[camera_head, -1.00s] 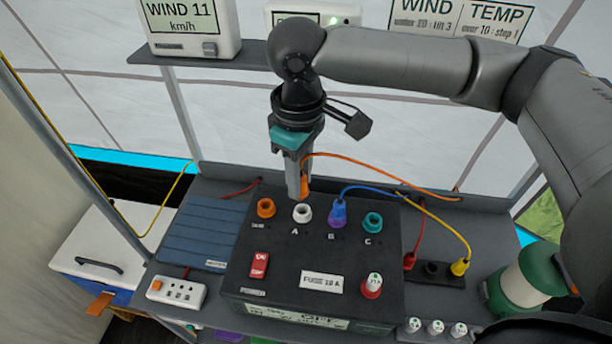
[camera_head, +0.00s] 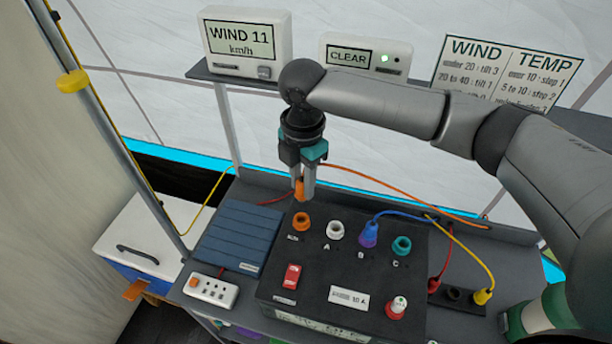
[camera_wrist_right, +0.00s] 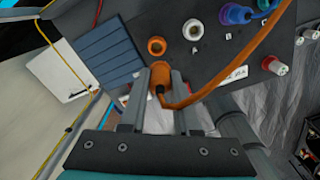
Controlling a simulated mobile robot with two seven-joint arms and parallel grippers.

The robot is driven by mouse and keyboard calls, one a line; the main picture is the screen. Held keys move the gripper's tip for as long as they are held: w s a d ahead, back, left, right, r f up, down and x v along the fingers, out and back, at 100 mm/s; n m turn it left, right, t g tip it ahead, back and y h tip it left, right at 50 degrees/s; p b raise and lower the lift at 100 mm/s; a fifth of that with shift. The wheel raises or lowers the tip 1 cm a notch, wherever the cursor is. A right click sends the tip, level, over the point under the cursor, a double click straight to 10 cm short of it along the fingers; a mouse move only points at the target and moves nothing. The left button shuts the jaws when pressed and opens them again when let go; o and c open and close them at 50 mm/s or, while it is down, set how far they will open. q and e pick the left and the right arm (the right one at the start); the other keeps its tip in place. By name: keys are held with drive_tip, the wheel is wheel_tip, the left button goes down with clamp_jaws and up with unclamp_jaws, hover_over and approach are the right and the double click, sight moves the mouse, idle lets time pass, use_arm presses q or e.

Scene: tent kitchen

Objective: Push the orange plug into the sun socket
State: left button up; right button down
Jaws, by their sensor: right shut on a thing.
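My right gripper (camera_head: 304,180) points down over the back edge of the black box, shut on the orange plug (camera_head: 299,190). An orange cable trails from the plug to the right. The sun socket (camera_head: 302,222) is an orange ring at the left end of the box's socket row. In the head view the plug is just above and behind this socket, apart from it. In the right wrist view the plug (camera_wrist_right: 160,76) sits between the fingertips, and the sun socket (camera_wrist_right: 156,46) shows open and empty beyond it. My left gripper is not in view.
On the black box (camera_head: 275,275), white socket A (camera_head: 335,230) is empty, a purple-blue plug (camera_head: 368,235) sits in B, and teal socket C (camera_head: 401,246) is empty. A red switch (camera_head: 292,276) is in front. A blue ribbed panel (camera_head: 240,237) lies left.

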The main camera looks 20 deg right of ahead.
sight(301, 200)
drive_tip(key=n, duration=0.1)
drive_tip(key=n+p, duration=0.1)
drive_tip(key=n, duration=0.1)
drive_tip(key=f+n, duration=0.1)
drive_tip(key=n, duration=0.1)
drive_tip(key=shift+w+a+p, duration=0.1)
drive_tip(key=shift+w+p, duration=0.25)
drive_tip(key=shift+w, duration=0.05)
drive_tip(key=n, duration=0.1)
drive_tip(key=f+n+p, duration=0.1)
drive_tip(key=n, duration=0.3)
drive_tip(key=shift+w+f, duration=0.15)
drive_tip(key=shift+f, duration=0.15)
drive_tip(key=shift+f+b, duration=2.2)
drive_tip(key=shift+b, duration=0.15)
drive_tip(key=shift+p, duration=0.5)
drive_tip(key=shift+p, duration=0.5)
drive_tip(key=shift+f+b, duration=0.45)
drive_tip(key=shift+f, duration=1)
